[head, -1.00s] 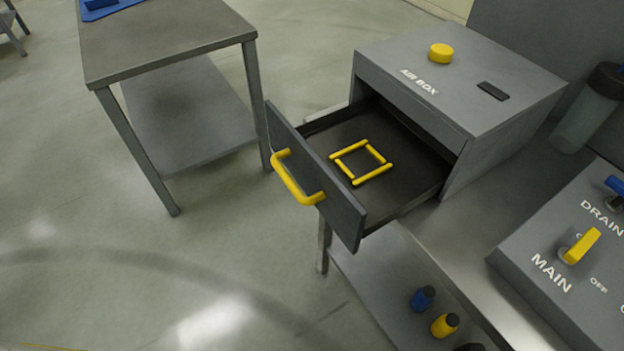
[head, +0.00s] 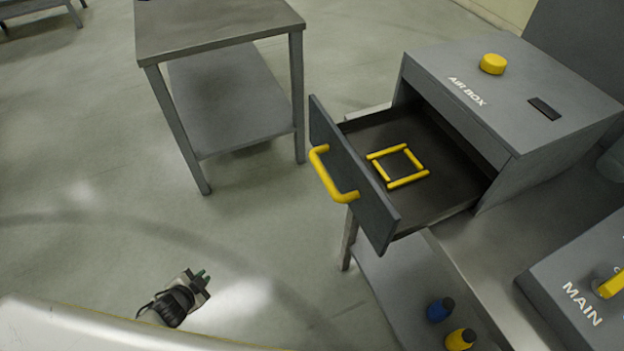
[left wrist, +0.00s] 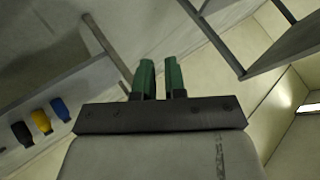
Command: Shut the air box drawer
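The air box (head: 500,75) is a grey cabinet at the upper right of the head view, with a yellow knob on top. Its drawer (head: 446,199) is pulled well out to the left. The dark drawer front carries a yellow bar handle (head: 328,178). A square of yellow bars (head: 399,166) lies on the drawer floor. My left gripper (head: 203,275) is low over the floor, well left of and nearer than the handle, touching nothing. In the left wrist view its green fingers (left wrist: 160,78) stand slightly apart with nothing between them. My right gripper is out of view.
A grey side table (head: 215,28) stands left of the drawer. A panel marked MAIN (head: 575,305) is at the lower right. Blue (head: 440,309) and yellow (head: 461,339) bottles stand on the shelf below. The floor left of the handle is clear.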

